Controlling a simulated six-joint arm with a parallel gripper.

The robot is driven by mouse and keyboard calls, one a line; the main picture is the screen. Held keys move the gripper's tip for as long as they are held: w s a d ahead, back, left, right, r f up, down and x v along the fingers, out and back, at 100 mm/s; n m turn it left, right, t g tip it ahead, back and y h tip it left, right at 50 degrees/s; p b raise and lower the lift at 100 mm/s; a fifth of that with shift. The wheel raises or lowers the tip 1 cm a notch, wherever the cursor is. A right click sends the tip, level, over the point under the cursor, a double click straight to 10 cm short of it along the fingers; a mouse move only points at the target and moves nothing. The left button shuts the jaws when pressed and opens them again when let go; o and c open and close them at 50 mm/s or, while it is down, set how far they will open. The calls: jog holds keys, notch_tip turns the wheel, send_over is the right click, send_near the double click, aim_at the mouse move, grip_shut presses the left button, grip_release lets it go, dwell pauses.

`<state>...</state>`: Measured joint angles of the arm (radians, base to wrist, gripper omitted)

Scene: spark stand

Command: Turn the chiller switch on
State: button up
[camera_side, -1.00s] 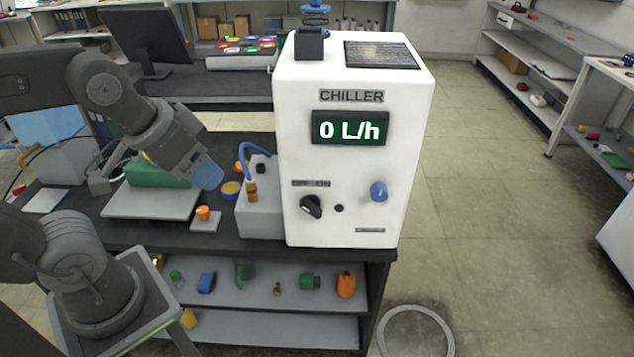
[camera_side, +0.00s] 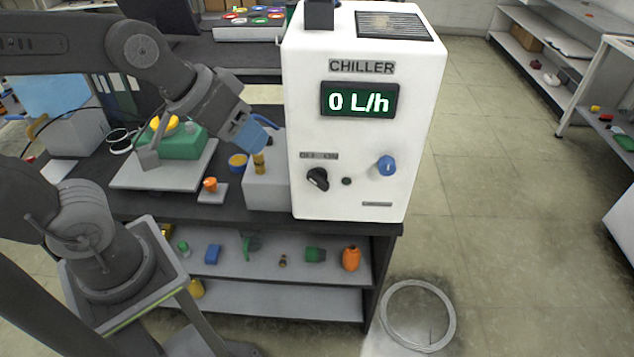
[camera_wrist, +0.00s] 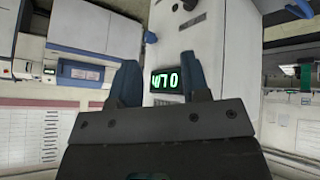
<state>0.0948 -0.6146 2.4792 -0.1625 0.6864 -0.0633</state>
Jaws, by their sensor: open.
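The chiller (camera_side: 365,130) is a white box on the dark bench. Its display (camera_side: 360,99) reads 0 L/h. The black switch knob (camera_side: 317,179) sits under the OFF ON label at the lower left of the front, its pointer tilted toward the upper left. A blue knob (camera_side: 386,166) is to its right. My gripper (camera_side: 262,140) is left of the chiller, above the switch's height, and touches nothing that I can see. In the wrist view my gripper (camera_wrist: 160,82) is open and empty, with the display (camera_wrist: 165,79) upside down between the blue fingers.
A grey block with a brass fitting (camera_side: 258,163) stands just below my gripper, beside the chiller. A grey plate with a green block (camera_side: 182,143) and an orange knob (camera_side: 210,184) lie further left.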

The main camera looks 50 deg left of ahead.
jog(key=w+d+f+n+t, duration=0.2)
jog(key=w+d+f+n, duration=0.25)
jog(key=w+d, duration=0.25)
jog(key=w+d+f+n+t, duration=0.2)
jog(key=w+d+f+n, duration=0.2)
jog(key=w+d+n, duration=0.25)
jog(key=n+t+y, duration=0.2)
jog(key=n+y, duration=0.4)
jog(key=y, duration=0.9)
send_near(316, 183)
jog(key=x, duration=0.9)
jog(key=shift+w+a, duration=0.2)
jog(key=shift+w, duration=0.05)
grip_shut()
